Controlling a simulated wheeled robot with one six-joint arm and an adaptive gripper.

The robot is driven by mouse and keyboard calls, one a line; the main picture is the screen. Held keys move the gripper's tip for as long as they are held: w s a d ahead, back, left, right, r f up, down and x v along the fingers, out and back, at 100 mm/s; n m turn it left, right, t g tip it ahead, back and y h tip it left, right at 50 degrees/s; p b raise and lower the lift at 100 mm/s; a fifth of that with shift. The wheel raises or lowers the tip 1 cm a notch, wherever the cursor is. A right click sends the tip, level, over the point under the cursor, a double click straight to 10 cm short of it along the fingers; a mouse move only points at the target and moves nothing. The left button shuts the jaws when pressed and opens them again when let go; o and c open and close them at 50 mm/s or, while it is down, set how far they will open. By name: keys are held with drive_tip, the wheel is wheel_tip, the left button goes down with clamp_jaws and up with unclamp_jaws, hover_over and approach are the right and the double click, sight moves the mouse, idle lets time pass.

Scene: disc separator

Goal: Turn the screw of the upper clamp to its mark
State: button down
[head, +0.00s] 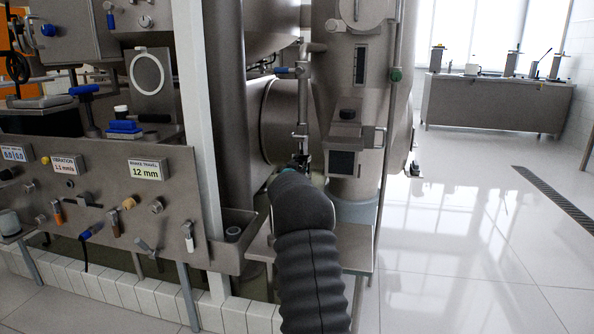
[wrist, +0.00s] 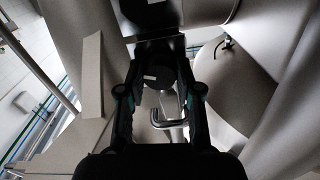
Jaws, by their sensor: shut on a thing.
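In the head view my arm reaches up in front of the machine, and my gripper (head: 302,162) is at the lower end of a vertical metal rod (head: 302,100), mostly hidden by my own arm. In the wrist view my gripper (wrist: 160,76) has its two dark fingers on either side of a dark rounded knob (wrist: 153,72), which I take for the clamp screw. The gripper is shut on it. A small pale mark shows on the knob. I cannot tell from these views whether it lines up with another mark.
A large steel cylinder (head: 352,110) stands right of the gripper. A white post (head: 195,110) and a control panel (head: 110,190) with a "12 mm" label (head: 146,170) are at the left. A curved metal handle (wrist: 172,118) lies below the knob. Open floor (head: 460,240) is at the right.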

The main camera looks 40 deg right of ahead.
drive_tip(key=shift+s+d+r+m+b, duration=0.1)
drive_tip(key=shift+m+b, duration=1)
drive_tip(key=shift+m, duration=6.8)
drive_tip(key=shift+d+r+m+b, duration=0.1)
drive_tip(key=shift+m+b, duration=1)
drive_tip(key=shift+m, duration=6.8)
drive_tip(key=shift+f, duration=0.1)
